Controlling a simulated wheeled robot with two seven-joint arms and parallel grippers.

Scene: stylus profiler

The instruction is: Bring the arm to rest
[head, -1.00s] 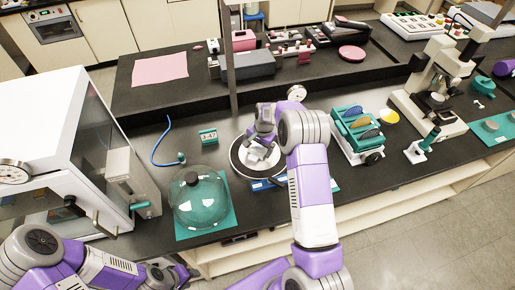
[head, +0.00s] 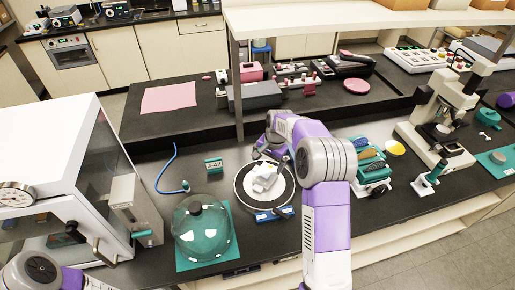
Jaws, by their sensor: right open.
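A pale grey-white block-like part (head: 264,180) sits over the middle of the stage. I cannot clearly tell a separate stylus arm from it. My right gripper (head: 268,154) is open at the back edge of the stage, above and behind the pale part, and looks apart from it. My right forearm passes in front of the stage's right side. My left arm shows only at the lower left; its gripper is out of view.
A green glass dome (head: 203,232) on a teal mat (head: 228,260) stands left of the stage. A small teal label block (head: 213,166) and a blue cable (head: 160,175) lie behind it. A teal rack (head: 371,178) and a microscope (head: 440,125) stand right.

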